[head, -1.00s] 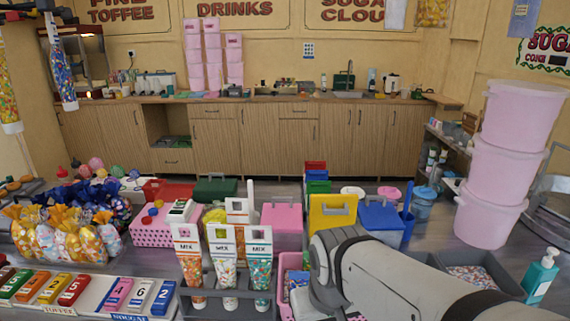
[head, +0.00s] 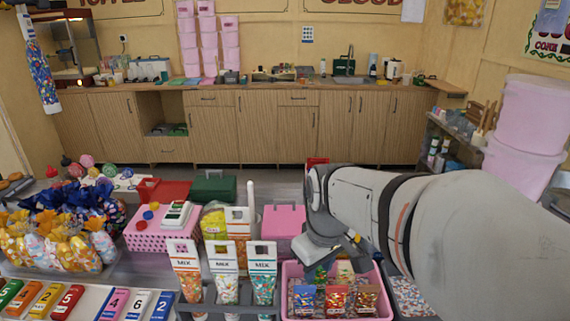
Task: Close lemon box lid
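The lemon box and its lid are not visible; my arm covers the part of the counter where a yellow upright panel with a handle showed earlier. My gripper (head: 352,240) is at the end of the arm, right of the pink box (head: 284,222) and above the back of a pink tray (head: 290,268). Its fingertips are not clear against the arm, so its opening cannot be told. Whether it touches the lemon box is hidden.
Mix packets (head: 224,262) stand in a rack at front centre. The pink tray holds several sweet bags (head: 335,300). A dark green box (head: 213,188) and a red box (head: 165,190) stand farther back. Stacked pink tubs (head: 525,125) are at the right.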

